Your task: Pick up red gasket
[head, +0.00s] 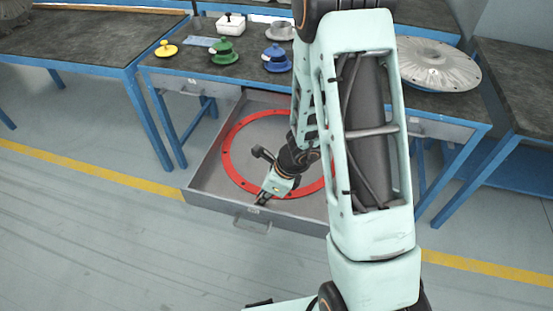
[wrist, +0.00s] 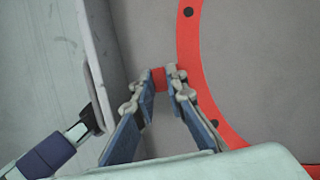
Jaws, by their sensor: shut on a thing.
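The red gasket (head: 228,165) is a large flat ring with small dark holes, lying in the open drawer (head: 209,172). In the wrist view its rim (wrist: 190,45) curves down the right side, and a small red tab (wrist: 159,79) sticks out to the left. My gripper (head: 263,199) is low in the drawer at the gasket's near edge. In the wrist view my gripper (wrist: 160,78) has its fingertips closed on either side of the tab. My arm hides the gasket's right part in the head view.
The drawer's front wall (head: 262,217) is close to my gripper. On the bench (head: 190,62) above stand a green part (head: 224,53), a blue part (head: 276,60), a yellow part (head: 166,49), a white box (head: 230,23) and a grey metal disc (head: 438,64).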

